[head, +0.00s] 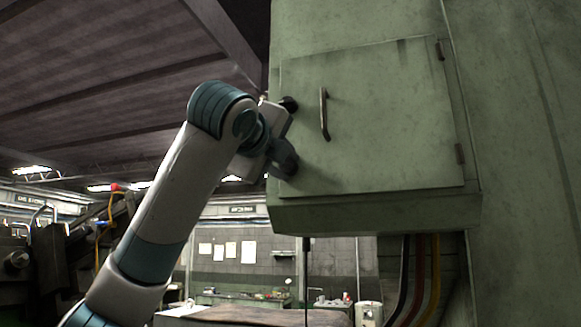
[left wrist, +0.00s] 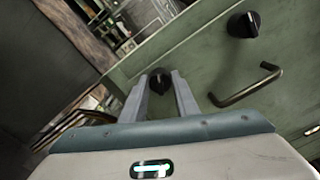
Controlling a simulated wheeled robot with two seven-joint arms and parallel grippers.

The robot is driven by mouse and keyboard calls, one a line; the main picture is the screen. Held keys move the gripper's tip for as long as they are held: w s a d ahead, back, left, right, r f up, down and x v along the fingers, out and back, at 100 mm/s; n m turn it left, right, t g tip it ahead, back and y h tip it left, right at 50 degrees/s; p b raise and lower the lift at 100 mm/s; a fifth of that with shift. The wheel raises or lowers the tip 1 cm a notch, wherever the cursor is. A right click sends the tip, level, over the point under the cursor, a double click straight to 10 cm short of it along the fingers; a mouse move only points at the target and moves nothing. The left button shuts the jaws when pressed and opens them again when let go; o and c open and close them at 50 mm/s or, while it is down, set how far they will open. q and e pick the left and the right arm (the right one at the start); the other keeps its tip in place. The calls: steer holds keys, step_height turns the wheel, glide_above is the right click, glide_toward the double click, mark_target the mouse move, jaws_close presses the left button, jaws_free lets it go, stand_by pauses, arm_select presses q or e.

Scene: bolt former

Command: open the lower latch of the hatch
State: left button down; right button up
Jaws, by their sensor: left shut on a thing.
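The green hatch (head: 385,125) is closed on the front of a green cabinet. Its lower latch is a black knob (left wrist: 160,80), seen between my left gripper's fingers in the left wrist view. My left gripper (head: 284,160) is at the lower left edge of the hatch in the head view and is shut on this knob; its fingers (left wrist: 161,88) stand on either side of it. The gripper hides the lower latch in the head view. The upper latch, a similar black knob (head: 289,103), is free above the gripper and also shows in the left wrist view (left wrist: 243,24).
A bar handle (head: 323,114) stands out from the hatch to the right of my left gripper, close to it in the left wrist view (left wrist: 247,87). Hinges are on the hatch's right side. Cables (head: 420,280) run below the cabinet. A workbench is in the background.

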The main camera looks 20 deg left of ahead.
arm_select(q)
steer(key=shift+m+p, duration=1.85)
steer(key=shift+m, duration=0.85)
steer(key=c, duration=1.2)
jaws_free()
